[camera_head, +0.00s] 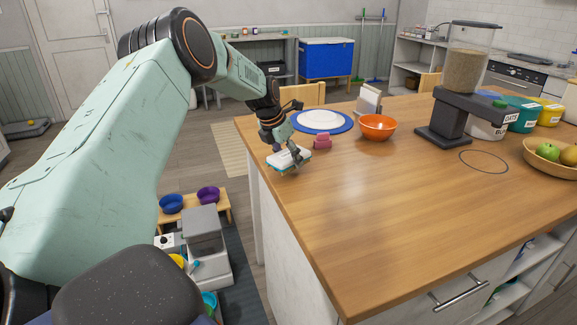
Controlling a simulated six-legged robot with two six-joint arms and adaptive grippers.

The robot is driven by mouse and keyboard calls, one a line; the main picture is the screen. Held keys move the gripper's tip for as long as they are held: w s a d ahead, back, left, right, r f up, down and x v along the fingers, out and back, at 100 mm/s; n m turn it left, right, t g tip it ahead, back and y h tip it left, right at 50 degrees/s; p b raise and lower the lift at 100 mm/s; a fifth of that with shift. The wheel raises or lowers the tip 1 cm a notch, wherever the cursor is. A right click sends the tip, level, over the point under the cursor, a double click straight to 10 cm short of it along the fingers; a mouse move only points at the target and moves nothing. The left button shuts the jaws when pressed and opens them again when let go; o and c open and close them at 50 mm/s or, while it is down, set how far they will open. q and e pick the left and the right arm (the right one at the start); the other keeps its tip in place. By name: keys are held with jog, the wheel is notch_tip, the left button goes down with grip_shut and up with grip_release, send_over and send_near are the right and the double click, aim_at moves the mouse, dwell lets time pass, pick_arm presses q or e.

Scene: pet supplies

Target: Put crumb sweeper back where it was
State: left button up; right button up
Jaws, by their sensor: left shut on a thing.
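The crumb sweeper (287,159) is a small white block with teal along its lower edge. My left gripper (286,150) comes down from above and is shut on it. The sweeper is at the left edge of the wooden counter (390,220), close to the counter top; I cannot tell whether it touches. A small pink object (322,141) sits just to its right. My right gripper is not in view.
Behind are a blue mat with a white plate (320,119), an orange bowl (377,127) and a white upright holder (368,101). A dark feeder (447,117) and a fruit bowl (555,160) stand right. The counter's front middle is clear.

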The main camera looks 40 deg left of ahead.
pick_arm(q)
notch_tip(320, 180, down, 3)
jog(key=shift+r, duration=0.2)
jog(key=shift+a, duration=0.15)
jog(key=shift+f, duration=0.1)
jog(key=o, duration=0.8)
jog(key=shift+d, duration=0.2)
jog(key=o, duration=0.3)
jog(key=shift+a+f, duration=0.1)
jog(key=shift+a, duration=0.05)
